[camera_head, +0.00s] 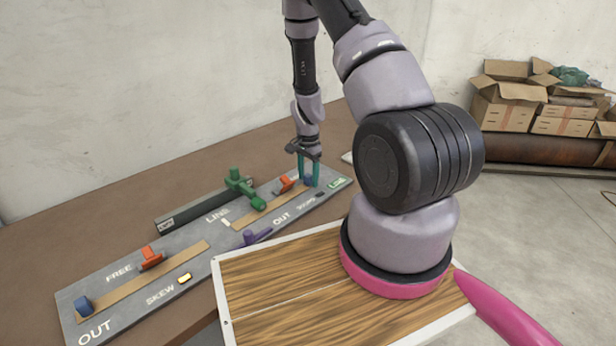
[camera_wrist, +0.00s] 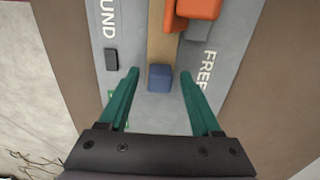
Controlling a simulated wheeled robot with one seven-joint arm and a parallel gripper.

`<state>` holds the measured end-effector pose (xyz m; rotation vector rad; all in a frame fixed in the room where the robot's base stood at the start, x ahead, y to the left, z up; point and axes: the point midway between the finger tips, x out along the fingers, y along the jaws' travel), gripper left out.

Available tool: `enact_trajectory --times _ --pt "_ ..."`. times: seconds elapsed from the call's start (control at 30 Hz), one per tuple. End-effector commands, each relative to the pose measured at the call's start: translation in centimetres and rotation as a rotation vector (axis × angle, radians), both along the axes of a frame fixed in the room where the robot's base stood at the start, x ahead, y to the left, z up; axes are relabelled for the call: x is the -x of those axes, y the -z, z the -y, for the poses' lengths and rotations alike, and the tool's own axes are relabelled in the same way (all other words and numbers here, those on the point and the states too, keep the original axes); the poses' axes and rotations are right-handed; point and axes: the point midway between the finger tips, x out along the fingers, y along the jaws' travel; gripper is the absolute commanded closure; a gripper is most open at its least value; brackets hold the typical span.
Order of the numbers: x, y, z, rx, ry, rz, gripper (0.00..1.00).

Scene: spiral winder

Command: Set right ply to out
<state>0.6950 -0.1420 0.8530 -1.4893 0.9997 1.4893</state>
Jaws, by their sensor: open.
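The grey control panel (camera_head: 125,300) has two tan slots. The block also shows in the wrist view (camera_wrist: 160,78). An orange piece (camera_head: 284,185) stands beside it along the slot; it also shows in the wrist view (camera_wrist: 192,9). My gripper (camera_head: 308,183) is open, its teal fingers on either side of the blue block. The wrist view shows gaps between block and fingers (camera_wrist: 159,72).
The left slot (camera_head: 150,277) has an orange piece (camera_head: 151,257) and a blue block (camera_head: 84,305) at its OUT end. A wooden board (camera_head: 290,285) lies in front; cardboard boxes (camera_head: 510,100) are far right.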

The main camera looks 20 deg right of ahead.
Motion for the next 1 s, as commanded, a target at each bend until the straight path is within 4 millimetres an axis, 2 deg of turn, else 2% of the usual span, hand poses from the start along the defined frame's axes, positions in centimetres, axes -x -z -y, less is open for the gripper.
enact_trajectory --times 0.2,0.23,0.3,0.4,1.0 --pt "-0.01 0.05 -0.02 0.000 -0.001 0.000 0.35" --pt "-0.01 0.04 -0.01 0.000 0.000 0.000 0.39" --pt "-0.01 0.04 -0.01 0.000 -0.001 0.000 0.66" --pt "-0.01 0.03 -0.02 0.000 -0.001 0.000 1.00" --pt "-0.01 0.01 -0.02 0.000 -0.001 0.000 1.00"
